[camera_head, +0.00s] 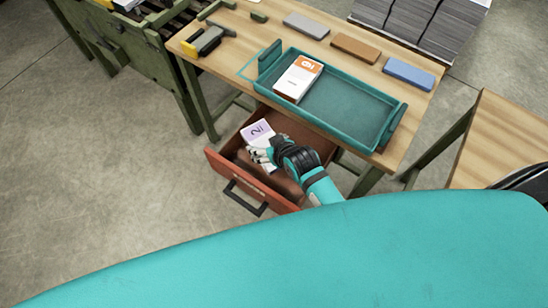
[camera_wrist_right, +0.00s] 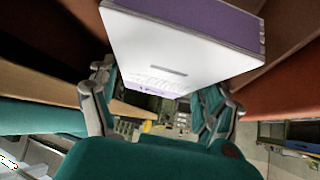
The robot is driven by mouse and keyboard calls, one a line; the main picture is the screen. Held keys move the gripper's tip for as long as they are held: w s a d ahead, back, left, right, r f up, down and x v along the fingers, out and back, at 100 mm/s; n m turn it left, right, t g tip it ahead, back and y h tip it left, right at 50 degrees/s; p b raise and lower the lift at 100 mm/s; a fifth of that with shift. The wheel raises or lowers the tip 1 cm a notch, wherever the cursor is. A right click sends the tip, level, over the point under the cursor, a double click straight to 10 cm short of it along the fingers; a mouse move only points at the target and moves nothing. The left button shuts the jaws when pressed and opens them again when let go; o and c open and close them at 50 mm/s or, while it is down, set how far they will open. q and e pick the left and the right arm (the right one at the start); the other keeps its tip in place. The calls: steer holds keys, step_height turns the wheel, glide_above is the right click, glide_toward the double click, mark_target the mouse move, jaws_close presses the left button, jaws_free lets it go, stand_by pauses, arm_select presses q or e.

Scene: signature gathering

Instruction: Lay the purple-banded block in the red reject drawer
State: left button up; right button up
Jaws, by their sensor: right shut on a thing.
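The purple-banded block (camera_head: 257,132) is white with a purple end bearing a "2"-like mark. It is in or just over the open red reject drawer (camera_head: 222,167), at the drawer's far left part. My right gripper (camera_head: 263,155) is shut on its near end. In the right wrist view the block (camera_wrist_right: 180,50) fills the top, between the fingers of the right gripper (camera_wrist_right: 160,95). I cannot tell whether the block touches the drawer floor. My left gripper is in neither view.
A teal tray (camera_head: 345,105) on the wooden table holds an orange-banded block (camera_head: 298,78). Grey (camera_head: 306,25), brown (camera_head: 355,48) and blue (camera_head: 408,73) slabs lie behind it. A yellow-and-black tool (camera_head: 203,42) lies at left. The drawer's near part looks empty.

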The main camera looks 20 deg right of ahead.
step_height(320, 180, down, 7)
steer(key=shift+f+b, duration=0.15)
steer(key=shift+b, duration=0.4)
steer(key=shift+f, duration=0.15)
steer(key=o, duration=1.3)
steer(key=shift+c, duration=0.2)
steer(key=shift+r, duration=0.2)
steer(key=p+v, duration=0.1)
steer(key=v, duration=0.6)
steer(key=shift+s+r, duration=0.1)
steer(key=shift+s, duration=0.1)
